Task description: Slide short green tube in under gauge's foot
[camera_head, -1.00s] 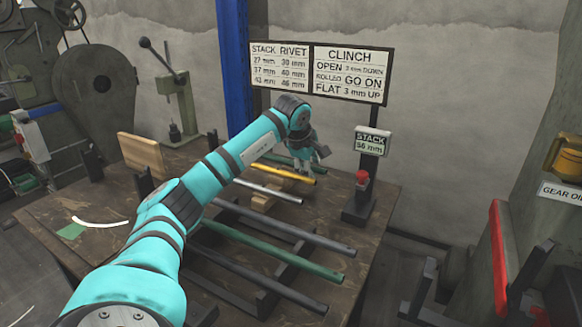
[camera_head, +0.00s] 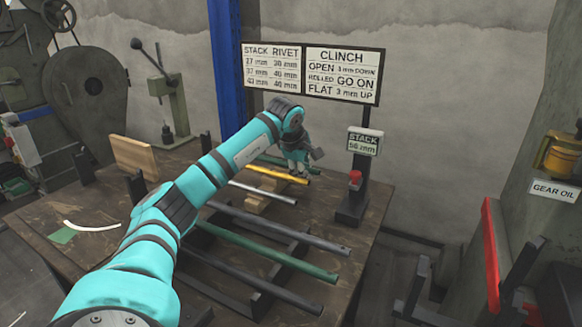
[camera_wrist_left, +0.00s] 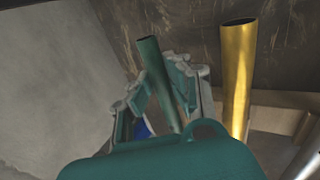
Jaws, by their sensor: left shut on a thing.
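The short green tube (camera_wrist_left: 158,72) is between the fingers of my left gripper (camera_wrist_left: 160,92) in the left wrist view, its open end pointing away from the hand. In the head view my left gripper (camera_head: 297,168) is over the far part of the bench, and part of the green tube (camera_head: 270,160) shows beside it. The gauge (camera_head: 353,200) stands to the right of the gripper, with a red part on its front and a display reading STACK 56 mm. The tube is apart from the gauge. My right gripper is out of view.
A yellow tube (camera_head: 277,174) lies close beside the green one, with a silver tube (camera_head: 262,192) nearer. Dark tubes and a long green tube (camera_head: 265,249) lie on a rack in front. The wall and sign board (camera_head: 343,76) stand behind the bench.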

